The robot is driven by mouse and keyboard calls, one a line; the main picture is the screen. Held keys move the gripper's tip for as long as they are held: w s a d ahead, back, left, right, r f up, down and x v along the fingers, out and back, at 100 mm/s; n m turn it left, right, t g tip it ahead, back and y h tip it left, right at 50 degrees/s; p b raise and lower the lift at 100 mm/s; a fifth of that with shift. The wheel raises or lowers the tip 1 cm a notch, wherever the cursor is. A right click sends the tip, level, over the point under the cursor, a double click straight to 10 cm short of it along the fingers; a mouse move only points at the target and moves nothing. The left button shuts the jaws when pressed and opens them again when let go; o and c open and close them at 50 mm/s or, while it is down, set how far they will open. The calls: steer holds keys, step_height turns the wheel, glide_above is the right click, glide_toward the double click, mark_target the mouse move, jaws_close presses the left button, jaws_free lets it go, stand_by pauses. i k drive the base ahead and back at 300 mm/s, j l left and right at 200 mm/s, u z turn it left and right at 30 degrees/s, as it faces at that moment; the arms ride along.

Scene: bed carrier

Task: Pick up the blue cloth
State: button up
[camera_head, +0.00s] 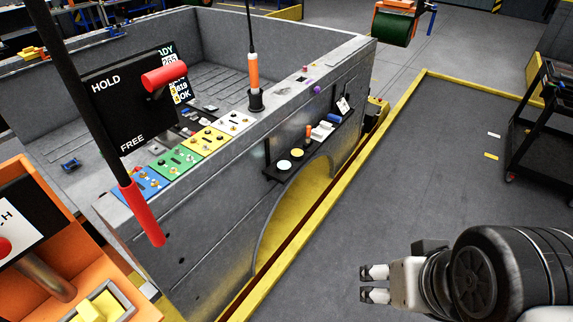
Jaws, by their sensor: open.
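My gripper (371,284) is at the lower right, over the dark floor. Its two fingertips point left, stand apart and have nothing between them. A small blue item (333,117) lies on the narrow black side shelf of the grey truck bed, up and to the left of my gripper and well apart from it. It may be the blue cloth, but it is too small to tell. Another small blue object (70,164) lies inside the bed at the far left; it looks rigid.
The grey bed wall (215,222) has coloured switch panels on its top. The black shelf (270,172) also holds round discs, an orange-handled tool and a white item. A yellow floor edge (352,182) runs beside the bed. A black cart (535,140) stands right. Floor between is clear.

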mark_target(332, 117)
steer(key=i+l+u, duration=0.25)
steer(key=i+l, duration=0.2)
steer(key=i, duration=0.55)
steer(key=i+l+u, duration=0.3)
steer(key=i+l, duration=0.35)
steer(key=i, duration=0.35)
steer(key=i+l+u, duration=0.25)
steer(key=i+l, duration=0.6)
